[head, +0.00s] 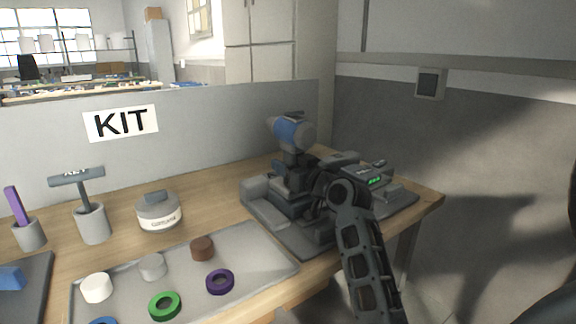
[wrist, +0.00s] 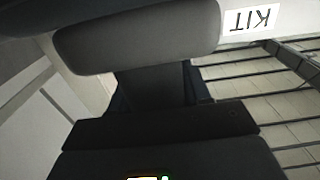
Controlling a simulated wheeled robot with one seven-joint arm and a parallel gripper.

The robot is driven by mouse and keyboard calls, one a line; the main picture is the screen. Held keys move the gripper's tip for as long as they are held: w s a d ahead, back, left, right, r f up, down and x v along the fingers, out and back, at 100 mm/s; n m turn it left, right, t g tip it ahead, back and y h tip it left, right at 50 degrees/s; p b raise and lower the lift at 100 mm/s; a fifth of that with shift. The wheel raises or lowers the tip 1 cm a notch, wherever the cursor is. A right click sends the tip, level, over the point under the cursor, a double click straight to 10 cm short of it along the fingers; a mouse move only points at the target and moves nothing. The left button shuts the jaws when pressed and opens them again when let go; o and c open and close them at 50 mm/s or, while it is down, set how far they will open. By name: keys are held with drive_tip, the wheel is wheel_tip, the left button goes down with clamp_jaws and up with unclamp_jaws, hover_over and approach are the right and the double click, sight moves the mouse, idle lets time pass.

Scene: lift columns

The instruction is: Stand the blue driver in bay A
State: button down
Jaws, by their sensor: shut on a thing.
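The blue driver (head: 290,133) stands about upright in the head view, its blue-and-grey head on top and its dark handle below. My gripper (head: 295,176) is shut on it at the handle, partly hidden behind my own dark arm. The driver is over the left part of a grey dock (head: 262,212) with raised blocks. Whether its foot touches the dock is hidden. No bay letter is readable, so I cannot tell which bay is bay A. The wrist view is filled by dark and grey parts very close up, which I cannot tell apart surely.
A dark unit with green lights (head: 374,181) is on the dock's right. Left are a grey tray (head: 240,262) with rings and round pieces, a lidded jar (head: 158,211), and cups holding a purple stick (head: 17,205) and a T-shaped tool (head: 77,178). A low partition stands behind.

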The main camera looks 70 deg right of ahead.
drive_tip(key=shift+f+b, duration=0.3)
drive_tip(key=shift+b, duration=0.1)
idle(1.1)
